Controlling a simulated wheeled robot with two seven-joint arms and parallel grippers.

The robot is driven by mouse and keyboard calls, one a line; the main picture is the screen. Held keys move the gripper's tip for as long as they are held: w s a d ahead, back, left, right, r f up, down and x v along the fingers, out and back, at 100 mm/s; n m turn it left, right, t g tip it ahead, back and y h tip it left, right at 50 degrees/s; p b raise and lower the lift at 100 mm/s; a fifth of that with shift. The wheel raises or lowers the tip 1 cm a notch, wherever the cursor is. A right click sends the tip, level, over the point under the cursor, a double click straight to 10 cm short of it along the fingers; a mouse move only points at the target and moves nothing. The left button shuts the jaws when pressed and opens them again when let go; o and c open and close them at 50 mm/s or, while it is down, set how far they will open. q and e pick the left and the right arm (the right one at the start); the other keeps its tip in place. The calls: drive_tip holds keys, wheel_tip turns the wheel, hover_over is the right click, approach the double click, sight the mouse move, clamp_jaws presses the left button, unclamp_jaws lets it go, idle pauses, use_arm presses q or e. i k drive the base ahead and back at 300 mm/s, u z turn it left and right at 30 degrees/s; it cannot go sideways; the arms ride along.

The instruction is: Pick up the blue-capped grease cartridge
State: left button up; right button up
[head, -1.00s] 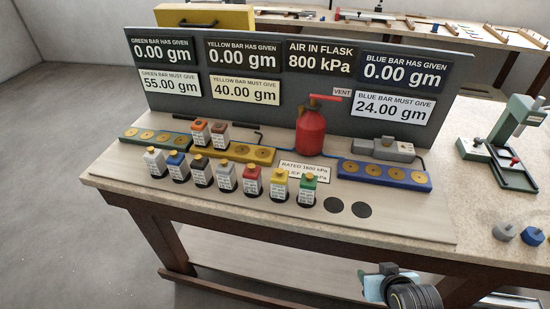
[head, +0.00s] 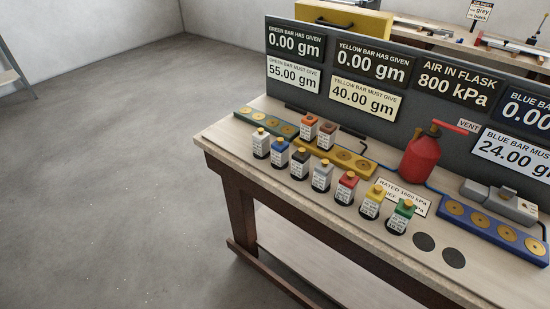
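The blue-capped grease cartridge (head: 280,153) stands upright on the bench board in the front row. It is second from the left, between a white-capped cartridge (head: 261,146) and a dark-capped cartridge (head: 300,164). It has a pale printed label and a small yellowish tip on its cap. Neither of my grippers shows in the head view now, and nothing touches the cartridge.
The row continues with grey, red (head: 345,190), yellow and green-capped (head: 400,219) cartridges, then two dark round spots. Behind stand orange and brown-capped cartridges, green, yellow (head: 350,160) and blue bars, and a red flask (head: 420,158). Open floor (head: 110,190) lies left.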

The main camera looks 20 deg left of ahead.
sight(280, 148)
drive_tip(key=u, duration=2.1)
drive_tip(key=i, duration=2.45)
drive_tip(key=z, duration=3.4)
